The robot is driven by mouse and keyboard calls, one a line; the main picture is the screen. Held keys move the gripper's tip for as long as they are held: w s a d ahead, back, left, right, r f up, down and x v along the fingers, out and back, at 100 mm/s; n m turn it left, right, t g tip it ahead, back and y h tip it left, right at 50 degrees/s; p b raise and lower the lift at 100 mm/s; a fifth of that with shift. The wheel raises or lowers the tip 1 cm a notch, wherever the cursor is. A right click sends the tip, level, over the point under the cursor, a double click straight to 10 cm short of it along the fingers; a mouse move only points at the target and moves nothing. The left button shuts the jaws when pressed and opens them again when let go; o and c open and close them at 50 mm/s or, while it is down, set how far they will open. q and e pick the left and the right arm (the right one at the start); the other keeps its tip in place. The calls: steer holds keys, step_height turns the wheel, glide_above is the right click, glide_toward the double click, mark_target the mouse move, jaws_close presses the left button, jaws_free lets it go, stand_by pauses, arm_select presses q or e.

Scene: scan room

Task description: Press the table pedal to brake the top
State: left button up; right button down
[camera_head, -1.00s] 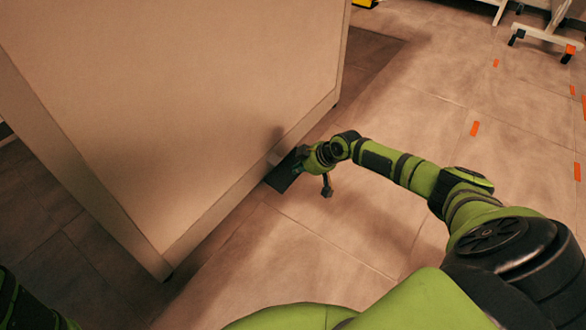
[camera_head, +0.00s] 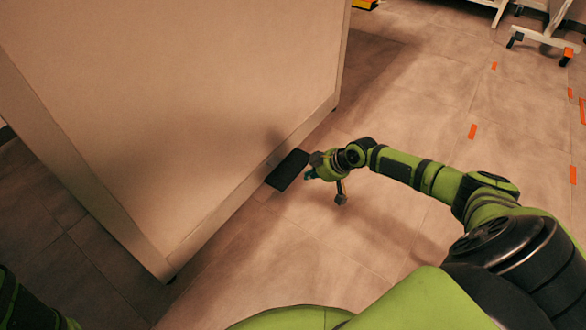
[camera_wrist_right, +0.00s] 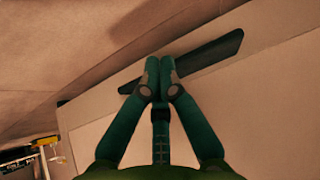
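The table pedal (camera_head: 288,170) is a flat black plate at the foot of the large pale table base (camera_head: 190,110), low over the floor. In the right wrist view the pedal (camera_wrist_right: 205,57) is a dark bar behind and right of my fingertips. My right gripper (camera_head: 308,174) is just right of the pedal in the head view. In the right wrist view its two green fingers (camera_wrist_right: 160,68) meet at the tips with nothing between them. Whether they touch the pedal cannot be told. My left gripper is not in view; only a bit of my left arm shows at bottom left.
A white wheeled stand (camera_head: 545,38) stands at the top right. Orange tape marks (camera_head: 472,131) lie on the tiled floor. A yellow object (camera_head: 365,4) shows at the top edge. The floor right of the table base is mostly clear.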

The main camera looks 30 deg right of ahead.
steer(key=v, duration=1)
steer(key=shift+s+d+r, duration=0.1)
steer(key=shift+s, duration=0.05)
stand_by(0.3)
